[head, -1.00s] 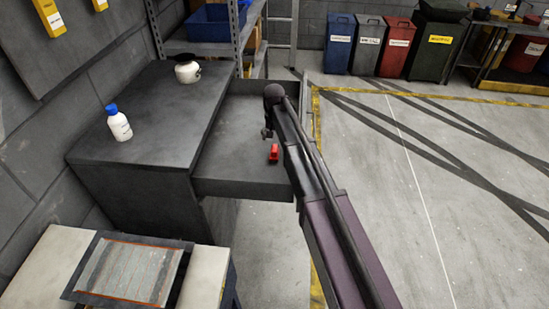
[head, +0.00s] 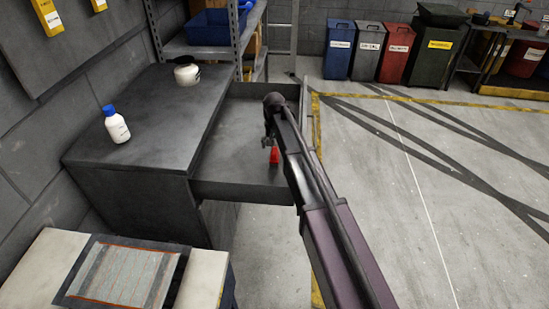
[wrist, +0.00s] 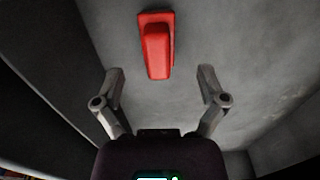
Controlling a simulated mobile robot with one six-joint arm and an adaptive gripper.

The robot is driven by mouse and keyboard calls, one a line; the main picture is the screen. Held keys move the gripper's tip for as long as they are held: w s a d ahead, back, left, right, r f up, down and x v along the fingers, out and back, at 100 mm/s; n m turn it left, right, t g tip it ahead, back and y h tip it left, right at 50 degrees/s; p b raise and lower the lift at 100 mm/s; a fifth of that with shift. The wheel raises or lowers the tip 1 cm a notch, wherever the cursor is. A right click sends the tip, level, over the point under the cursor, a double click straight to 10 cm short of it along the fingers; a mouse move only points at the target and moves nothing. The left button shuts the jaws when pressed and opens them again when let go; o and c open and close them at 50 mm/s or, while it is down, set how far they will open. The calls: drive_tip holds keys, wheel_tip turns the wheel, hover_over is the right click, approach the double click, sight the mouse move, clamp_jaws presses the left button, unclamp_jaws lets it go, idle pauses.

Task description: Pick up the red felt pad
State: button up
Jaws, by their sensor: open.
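The red felt pad (head: 274,155) lies on the floor of an open grey drawer (head: 228,138), partly hidden by my arm in the head view. In the wrist view the red pad (wrist: 158,46) has a flat base with a raised, narrower block on it. It lies ahead of my gripper (wrist: 160,72), roughly centred between the two fingers. The fingers are spread wide with nothing between them. In the head view my gripper (head: 268,142) is inside the drawer area, close to the pad; its fingertips are small there.
A grey cabinet top (head: 150,110) beside the drawer holds a white bottle with a blue cap (head: 116,124) and a white round jar (head: 187,73). The drawer walls surround the gripper. A shelf rack (head: 236,40) stands behind. The drawer floor around the pad looks clear.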

sight(274, 150)
drive_tip(key=shift+s+f+b, duration=0.15)
drive_tip(key=shift+f+b, duration=2)
drive_tip(key=shift+f, duration=0.2)
drive_tip(key=shift+c, duration=0.2)
clamp_jaws()
drive_tip(key=shift+r, duration=0.15)
wheel_tip(274, 150, up, 10)
drive_tip(key=p, duration=1)
drive_tip(key=c, duration=0.7)
unclamp_jaws()
drive_tip(key=c, duration=0.4)
